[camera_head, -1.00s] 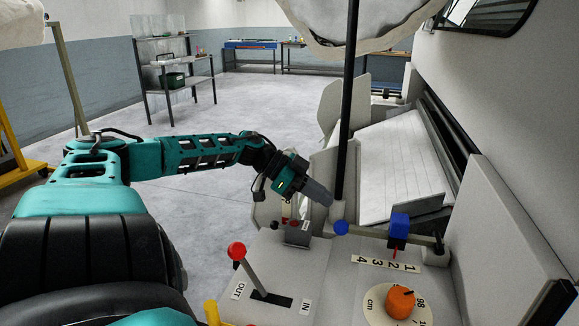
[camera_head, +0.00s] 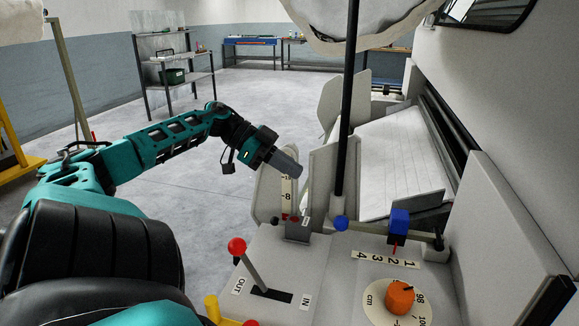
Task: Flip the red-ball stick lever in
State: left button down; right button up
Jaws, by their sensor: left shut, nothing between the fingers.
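The stick lever with the red ball (camera_head: 237,246) stands on the grey machine panel in the camera_head view. Its stick rises from a dark slot (camera_head: 271,293) between an OUT label at left and an IN label at right. The stick leans left, toward OUT. My left gripper (camera_head: 297,172) is shut and empty. It appears in the air above and beyond the lever, apart from it, near the back edge of the panel. My right gripper is not in view.
A blue ball (camera_head: 341,223), a blue block slider (camera_head: 398,226) over a numbered scale and an orange knob (camera_head: 400,297) on a round dial are on the panel. A dark upright post (camera_head: 348,110) stands right of my gripper. Open floor lies left.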

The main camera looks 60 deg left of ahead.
aim_at(237, 247)
jog(key=k, duration=1.5)
